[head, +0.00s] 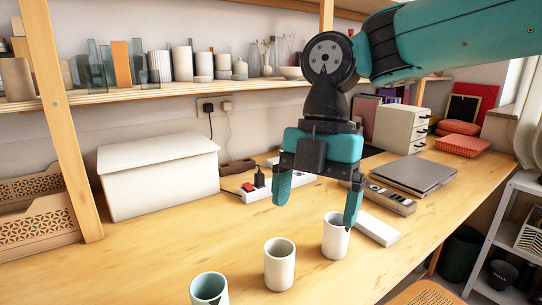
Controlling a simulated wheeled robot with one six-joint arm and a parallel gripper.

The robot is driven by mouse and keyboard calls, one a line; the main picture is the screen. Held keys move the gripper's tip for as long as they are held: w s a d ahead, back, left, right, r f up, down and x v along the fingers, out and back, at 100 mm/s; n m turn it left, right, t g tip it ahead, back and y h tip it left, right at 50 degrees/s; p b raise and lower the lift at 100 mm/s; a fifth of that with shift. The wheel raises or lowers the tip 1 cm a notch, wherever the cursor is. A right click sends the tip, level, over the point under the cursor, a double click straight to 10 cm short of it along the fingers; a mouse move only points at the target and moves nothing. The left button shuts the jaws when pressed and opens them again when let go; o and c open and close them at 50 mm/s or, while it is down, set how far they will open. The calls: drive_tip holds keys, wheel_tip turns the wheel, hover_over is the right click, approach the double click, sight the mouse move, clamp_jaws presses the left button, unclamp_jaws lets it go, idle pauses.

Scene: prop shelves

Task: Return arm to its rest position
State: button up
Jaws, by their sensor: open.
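My gripper (316,200) points down above the wooden table, with its two teal fingers spread apart and nothing between them. My arm reaches in from the upper right. Three cups stand in a slanting row on the table: a white cup (336,241) close by the right finger, a cream cup (279,266) in the middle, and a cup with a teal inside (208,290) at the bottom edge, partly cut off. The right fingertip overlaps the white cup's rim in the picture; I cannot tell whether they touch.
A white lidded box (158,179) stands at the left by a wooden shelf post (62,120). A shelf with vases runs above.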

drive_tip(key=s+d+f+m+t+y, duration=0.1)
drive_tip(key=s+d+f+m+y, duration=0.1)
drive_tip(key=s+d+f+m, duration=0.65)
drive_tip(key=s+d+r+m+t+y, duration=0.15)
drive_tip(key=s+m, duration=0.35)
drive_tip(key=m, duration=0.9)
wheel_tip(320, 180, up, 13)
drive_tip(key=p, duration=1.2)
drive_tip(key=shift+s+a+p, duration=0.15)
drive_tip(key=shift+a+p, duration=0.25)
drive_tip(key=shift+a, duration=0.05)
